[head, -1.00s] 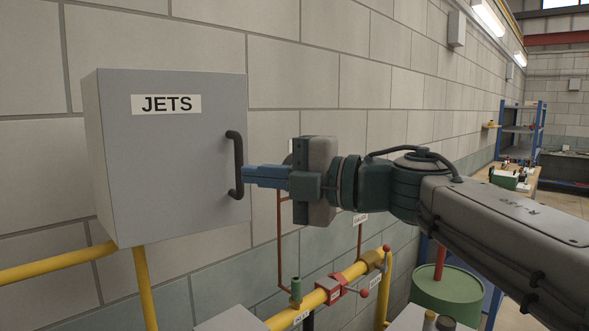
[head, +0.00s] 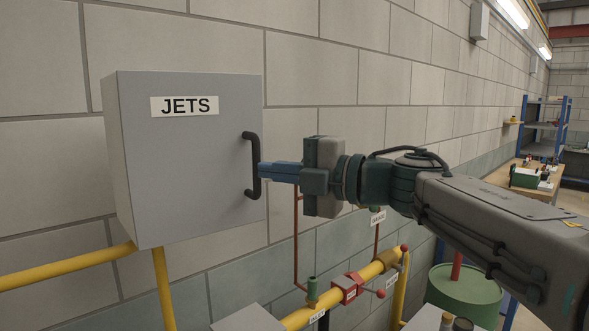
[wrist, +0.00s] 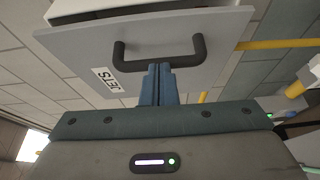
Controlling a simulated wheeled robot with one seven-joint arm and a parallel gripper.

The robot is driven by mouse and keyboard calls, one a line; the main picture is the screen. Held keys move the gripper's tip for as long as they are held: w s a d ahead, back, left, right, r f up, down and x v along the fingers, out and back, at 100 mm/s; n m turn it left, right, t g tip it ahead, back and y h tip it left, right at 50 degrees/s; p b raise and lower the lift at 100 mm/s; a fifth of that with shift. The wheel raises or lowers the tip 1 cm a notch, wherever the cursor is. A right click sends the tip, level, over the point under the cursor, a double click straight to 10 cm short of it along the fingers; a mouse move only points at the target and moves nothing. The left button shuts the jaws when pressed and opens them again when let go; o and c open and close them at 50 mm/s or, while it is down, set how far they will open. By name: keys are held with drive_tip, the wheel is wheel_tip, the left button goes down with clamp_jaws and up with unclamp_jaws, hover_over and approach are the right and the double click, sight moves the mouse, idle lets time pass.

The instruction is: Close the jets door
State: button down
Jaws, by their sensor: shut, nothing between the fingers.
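The grey jets door (head: 185,165), labelled JETS, is on the front of a wall box. In the wrist view the door (wrist: 85,55) stands a little apart from the pale box (wrist: 100,8), with a dark gap between them. Its black handle (head: 251,165) is upright near the door's right edge. My gripper (head: 262,172) has its blue fingers shut together, with nothing held. In the wrist view the fingertips (wrist: 159,67) are at the handle (wrist: 160,58), near the middle of its bar; whether they touch it is unclear.
A yellow pipe (head: 65,267) runs left below the box. Below my arm are a yellow pipe with a red valve (head: 348,288) and a green drum (head: 466,295). A block wall (head: 340,70) lies behind. Blue shelving (head: 545,125) stands far right.

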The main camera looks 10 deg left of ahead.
drive_tip(key=shift+w+a, duration=0.25)
drive_tip(key=shift+w, duration=0.25)
drive_tip(key=shift+w+a, duration=0.2)
drive_tip(key=shift+w, duration=0.3)
drive_tip(key=shift+a, duration=0.2)
drive_tip(key=shift+s+d, duration=0.1)
